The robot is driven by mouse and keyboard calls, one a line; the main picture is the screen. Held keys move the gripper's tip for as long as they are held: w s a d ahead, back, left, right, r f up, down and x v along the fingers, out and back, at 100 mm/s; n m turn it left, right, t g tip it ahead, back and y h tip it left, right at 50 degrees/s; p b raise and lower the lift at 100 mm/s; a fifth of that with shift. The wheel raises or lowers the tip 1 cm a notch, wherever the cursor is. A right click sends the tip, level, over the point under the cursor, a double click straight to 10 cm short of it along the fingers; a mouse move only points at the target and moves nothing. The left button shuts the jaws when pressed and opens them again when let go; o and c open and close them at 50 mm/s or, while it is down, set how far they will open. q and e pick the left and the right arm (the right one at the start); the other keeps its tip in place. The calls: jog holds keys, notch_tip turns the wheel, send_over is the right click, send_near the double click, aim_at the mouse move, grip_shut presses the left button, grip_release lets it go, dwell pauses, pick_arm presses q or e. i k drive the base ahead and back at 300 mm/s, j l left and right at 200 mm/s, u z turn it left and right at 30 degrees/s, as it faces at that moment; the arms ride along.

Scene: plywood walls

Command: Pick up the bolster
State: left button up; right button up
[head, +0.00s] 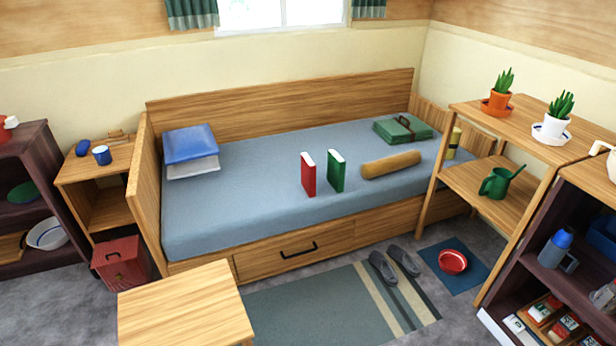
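The bolster (391,164) is a tan-yellow cylinder. It lies on its side on the blue-grey mattress of the bed (250,212), near the front edge and right of the middle. A green book (336,171) stands upright just left of it, and a red book (308,174) stands further left. A folded green blanket (403,129) with a dark strap lies behind the bolster. Neither of my grippers shows in the head view.
A wooden shelf with potted plants (500,90) stands right of the bed. A small wooden table (185,308) stands in front at the left. Grey slippers (383,268) and a red bowl (452,262) on a blue mat lie on the floor before the bed. The striped rug (310,312) is otherwise clear.

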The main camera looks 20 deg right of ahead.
aim_at(377, 168)
jog(key=z, duration=1.25)
jog(key=u, duration=0.35)
jog(key=i+l+u, duration=0.45)
jog(key=i+l, duration=0.15)
jog(key=i+l+u, duration=0.5)
jog(key=l, duration=0.3)
jog(key=i+j, duration=0.05)
